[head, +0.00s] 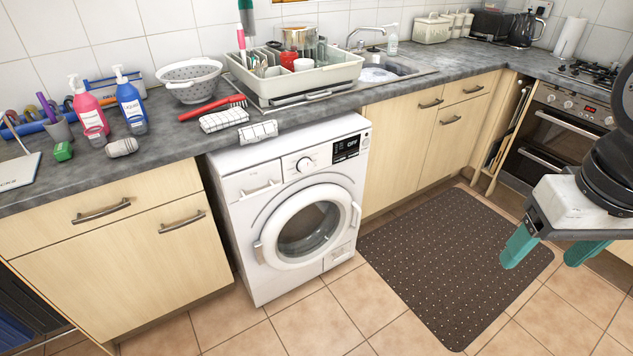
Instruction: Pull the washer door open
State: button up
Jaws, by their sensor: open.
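The white washer (240,205) stands under the grey counter, left of the middle of the head view. Its round door (262,222) has a white ring and a dark glass, and it looks shut against the front. A pale handle (355,214) shows at the door's right side, and a hinge-like piece (258,252) at its left. My gripper (550,250) is at the right of the view, well apart from the washer, above the floor. Its teal fingers are spread open with nothing visible between them.
A dark dotted mat (445,262) lies on the tiled floor (320,322) right of the washer. Wooden cupboards (420,150) flank the washer, and an oven (560,135) stands at the right. The counter (175,105) holds a dish rack (335,75), bottles and a colander. Floor before the washer is clear.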

aim_at(266, 249)
jog(key=u, duration=0.05)
jog(key=k, duration=0.6)
jog(key=z, duration=0.8)
jog(key=i, duration=1.45)
jog(key=u, duration=0.75)
